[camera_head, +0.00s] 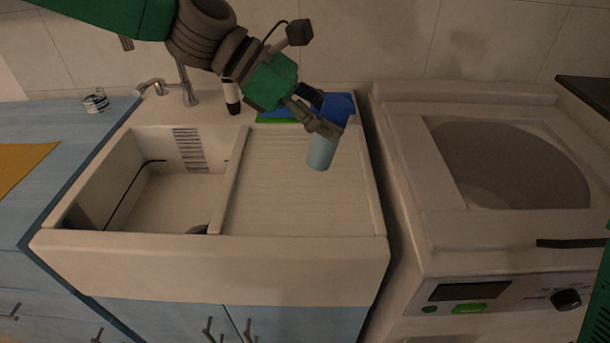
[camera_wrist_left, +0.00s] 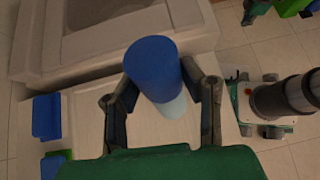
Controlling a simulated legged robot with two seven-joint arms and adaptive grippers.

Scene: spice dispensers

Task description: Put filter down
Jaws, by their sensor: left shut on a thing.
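The filter is a cylinder with a blue upper part (camera_head: 340,106) and a pale blue lower part (camera_head: 321,153). My left gripper (camera_head: 318,118) is shut around its middle and holds it, slightly tilted, over the ribbed drainboard (camera_head: 290,205) of the sink unit. Whether its lower end touches the board cannot be told. In the left wrist view the blue part (camera_wrist_left: 155,65) sits between both fingers of my left gripper (camera_wrist_left: 168,92), with the pale part (camera_wrist_left: 172,107) beyond. The fingers hide part of its side.
The sink basin (camera_head: 165,200) is left of the drainboard. A blue and green item (camera_head: 280,113) and a black and white bottle (camera_head: 232,98) stand at the back, near the tap (camera_head: 187,88). A white washing machine (camera_head: 450,240) stands to the right. Most of the drainboard is clear.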

